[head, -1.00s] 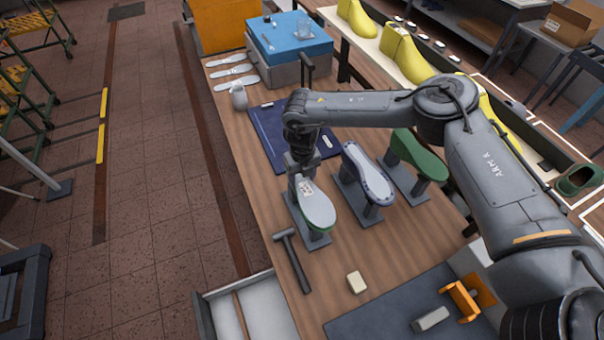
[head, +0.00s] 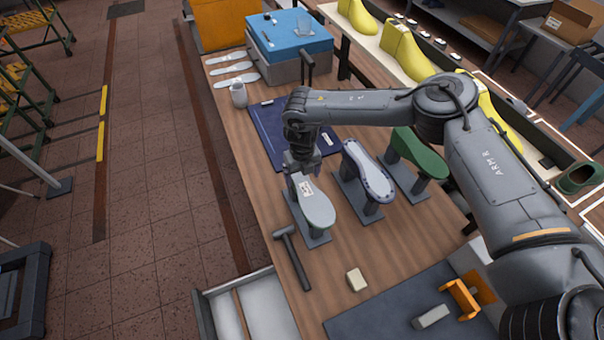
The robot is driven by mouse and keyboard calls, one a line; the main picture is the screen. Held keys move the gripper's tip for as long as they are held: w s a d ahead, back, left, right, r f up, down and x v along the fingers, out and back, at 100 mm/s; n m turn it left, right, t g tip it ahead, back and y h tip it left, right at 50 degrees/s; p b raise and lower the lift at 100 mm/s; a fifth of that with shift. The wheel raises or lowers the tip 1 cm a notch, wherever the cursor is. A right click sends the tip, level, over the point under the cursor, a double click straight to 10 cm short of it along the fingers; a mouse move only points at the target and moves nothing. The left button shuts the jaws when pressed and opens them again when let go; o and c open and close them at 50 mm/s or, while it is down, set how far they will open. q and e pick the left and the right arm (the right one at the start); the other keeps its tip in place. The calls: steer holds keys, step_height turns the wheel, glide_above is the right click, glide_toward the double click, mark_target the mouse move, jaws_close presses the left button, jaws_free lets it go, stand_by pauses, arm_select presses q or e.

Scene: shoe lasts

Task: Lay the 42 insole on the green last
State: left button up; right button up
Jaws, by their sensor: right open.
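A pale grey insole (head: 318,210) with a small white printed label near one end lies on top of the leftmost last on the bench. It covers that last's top almost wholly, and the label is too small to read. A middle last (head: 367,171) has a pale blue-grey top with dark dots along its edge. A last with a bare green top (head: 418,152) stands to the right. My right gripper (head: 303,168) is open and empty, just above the label end of the insole. My left gripper is not in view.
A hammer (head: 292,258) and a cream block (head: 356,279) lie in front of the lasts. Several pale insoles (head: 232,68) lie at the back left beside a grey mug (head: 238,95). A dark blue mat (head: 270,137) lies behind the lasts.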

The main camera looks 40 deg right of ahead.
step_height(320, 180, up, 11)
steer(key=b, duration=0.1)
stand_by(0.7)
steer(key=shift+s+a+f, duration=0.1)
steer(key=shift+f, duration=0.05)
